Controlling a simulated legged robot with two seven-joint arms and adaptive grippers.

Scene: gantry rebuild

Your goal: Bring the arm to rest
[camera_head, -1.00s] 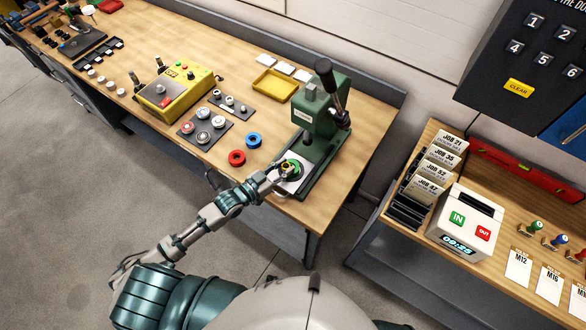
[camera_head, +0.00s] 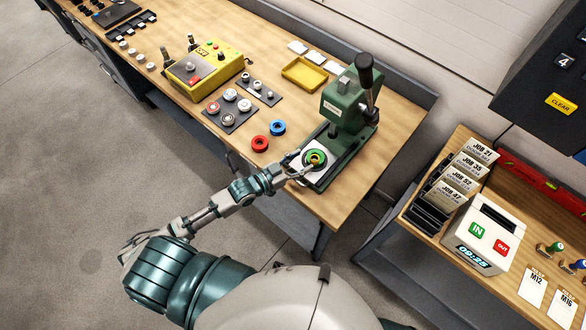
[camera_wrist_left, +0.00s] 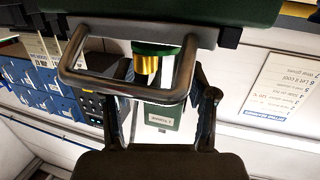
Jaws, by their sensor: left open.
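My left gripper (camera_head: 300,166) is open at the front edge of the green press (camera_head: 345,108), in the head view. I cannot tell whether the fingertips touch the plate. In the left wrist view, the two dark fingers (camera_wrist_left: 160,105) stand apart. A grey bar and a green part with a brass-coloured end (camera_wrist_left: 146,66) show near them. My right gripper is not in view.
A red ring (camera_head: 260,143) and a blue ring (camera_head: 277,127) lie on the workbench left of the press. A yellow tray (camera_head: 304,74) and a yellow box (camera_head: 196,69) stand behind. A second bench with a time clock (camera_head: 484,234) is at right. Floor is clear at left.

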